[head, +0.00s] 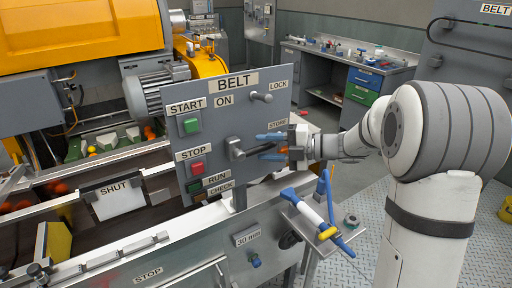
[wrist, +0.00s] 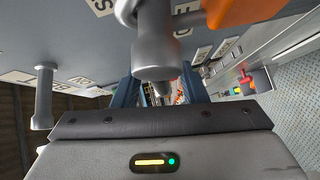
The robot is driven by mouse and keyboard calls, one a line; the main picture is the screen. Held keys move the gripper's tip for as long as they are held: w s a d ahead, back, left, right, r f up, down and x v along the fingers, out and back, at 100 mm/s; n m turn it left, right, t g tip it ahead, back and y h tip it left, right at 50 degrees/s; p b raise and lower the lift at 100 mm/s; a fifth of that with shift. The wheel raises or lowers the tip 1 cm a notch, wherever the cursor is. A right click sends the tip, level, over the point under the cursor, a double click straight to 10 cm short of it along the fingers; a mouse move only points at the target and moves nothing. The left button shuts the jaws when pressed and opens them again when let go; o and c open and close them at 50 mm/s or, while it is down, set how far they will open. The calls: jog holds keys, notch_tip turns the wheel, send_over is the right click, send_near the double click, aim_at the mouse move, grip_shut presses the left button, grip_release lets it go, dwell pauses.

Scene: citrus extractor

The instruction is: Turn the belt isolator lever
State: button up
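The grey belt panel (head: 225,115) carries the labels BELT, ON, LOCK and STORE. The isolator lever (head: 250,152), a dark grey bar on a round hub, points right from the panel's middle. In the wrist view, a thick grey post (wrist: 154,45), seemingly part of the lever, stands in front of my fingers. My gripper (head: 271,147) is at the panel's right edge, its blue fingers apart, one above and one below the lever's end. It also shows in the wrist view (wrist: 157,88). I cannot tell whether the fingers touch the lever.
A grey peg (head: 260,97) sticks out below LOCK. Green START (head: 191,125) and red STOP (head: 197,167) buttons are on the panel's left. An orange piece (wrist: 240,10) is close to my gripper. A small tray with a blue-and-white tool (head: 308,211) stands below.

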jog(key=shift+x, duration=1.3)
grip_shut()
